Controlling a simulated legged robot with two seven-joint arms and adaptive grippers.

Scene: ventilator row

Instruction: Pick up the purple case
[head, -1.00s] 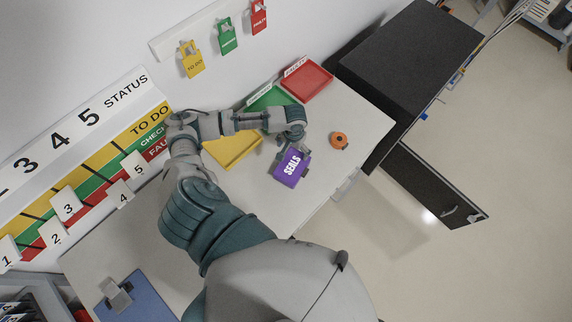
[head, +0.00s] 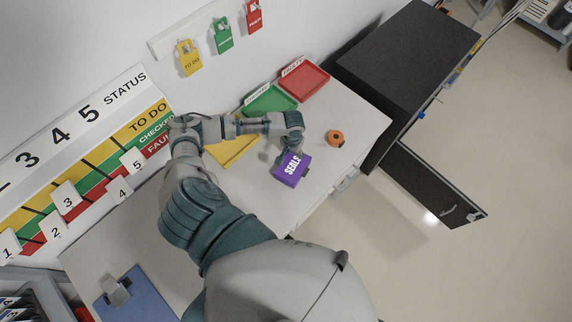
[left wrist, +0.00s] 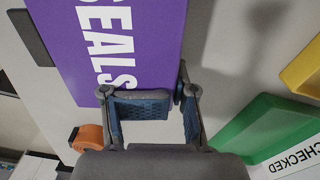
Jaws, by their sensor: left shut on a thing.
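The purple case (head: 290,169) with white "SEALS" lettering is over the right part of the white table, below the end of my left arm in the head view. My left gripper (head: 284,153) is shut on the upper edge of the case. In the left wrist view the purple case (left wrist: 120,40) fills the upper left, and the fingers of the left gripper (left wrist: 165,104) close at its edge. Whether the case is clear of the table is hard to tell. My right gripper is not in view.
An orange round object (head: 335,138) lies just right of the case. Yellow (head: 232,150), green (head: 270,101) and red (head: 304,82) trays stand along the wall. A blue clipboard (head: 140,300) lies at the lower left. A black-topped cabinet (head: 410,60) adjoins the table's right end.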

